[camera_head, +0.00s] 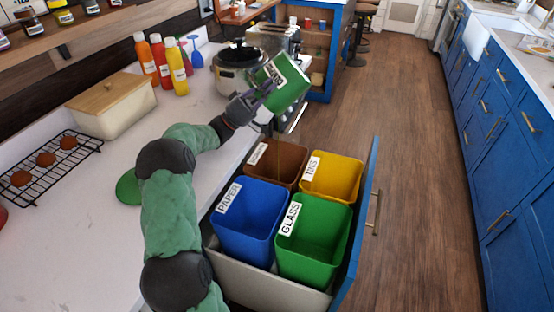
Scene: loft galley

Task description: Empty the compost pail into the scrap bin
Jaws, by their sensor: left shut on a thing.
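My left gripper (258,94) is shut on the green compost pail (290,85). It holds the pail tilted, above the counter edge and the brown bin. The pail has a white label whose words I cannot read surely; its inside is hidden. The brown bin (285,160) stands at the back left of the open drawer, below the pail, with a small white label too small to read. A faint thin line shows between pail and bin; I cannot tell what it is. A green disc (128,188), like a lid, lies on the counter, partly behind my left arm.
The pull-out drawer also holds a yellow TINS bin (335,178), a blue PAPER bin (248,218) and a green GLASS bin (314,240). A bread box (113,108), cooling rack (45,165), bottles (177,70) and a cooker (238,72) stand on the counter. The wooden floor (430,160) is clear.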

